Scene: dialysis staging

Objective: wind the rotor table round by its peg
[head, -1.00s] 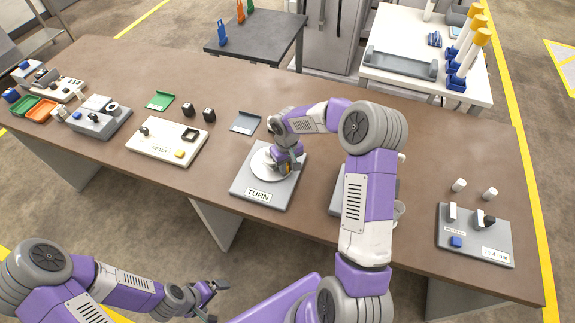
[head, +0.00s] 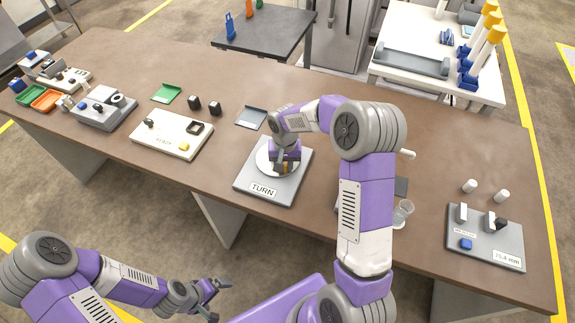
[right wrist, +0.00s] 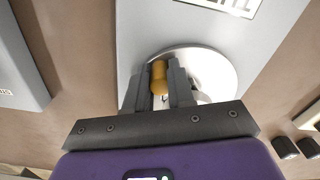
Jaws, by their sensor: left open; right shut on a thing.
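The rotor table is a pale round disc (head: 264,158) on a grey base plate (head: 255,183) labelled TURN, on the brown workbench. It also shows in the right wrist view (right wrist: 218,72). Its yellow peg (right wrist: 159,76) stands between the fingers of my right gripper (right wrist: 160,80), which is shut on it. In the head view my right gripper (head: 283,166) is over the front right part of the disc and hides part of it. My left gripper (head: 217,292) is open and empty, off the near edge of the bench at the lower left.
A white panel (head: 160,140) with a yellow block lies left of the rotor table. A small grey tray (head: 251,117) sits behind it. A clear cup (head: 402,213) stands to the right, partly behind my arm. A grey fixture plate (head: 500,247) is at the far right.

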